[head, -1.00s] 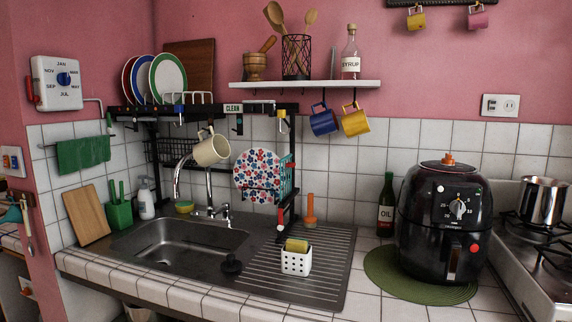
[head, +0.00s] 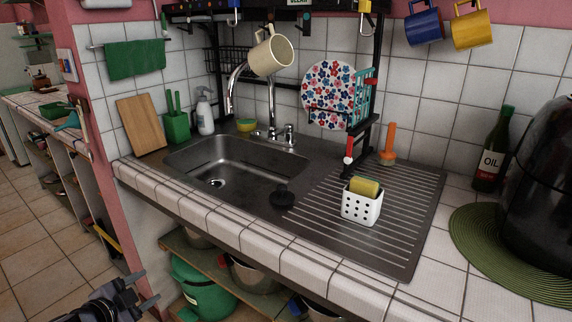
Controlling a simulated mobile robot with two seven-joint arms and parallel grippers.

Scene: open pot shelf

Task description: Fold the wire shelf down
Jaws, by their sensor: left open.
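A black wire shelf (head: 228,61) shows behind the tap, at the left part of the black rack over the sink. The tap and a hanging cream mug partly cover it, and I cannot tell its exact tilt. My left gripper (head: 146,289) is at the bottom left, low in front of the counter. It is open and empty, far from the wire shelf. My right gripper is out of view.
The cream mug (head: 271,54) hangs above the steel sink (head: 240,165). A flowered plate (head: 328,92) stands in the rack at right. A white sponge holder (head: 362,206) is on the drainboard. Below the counter edge (head: 240,228) is an open shelf with a green pot (head: 203,290).

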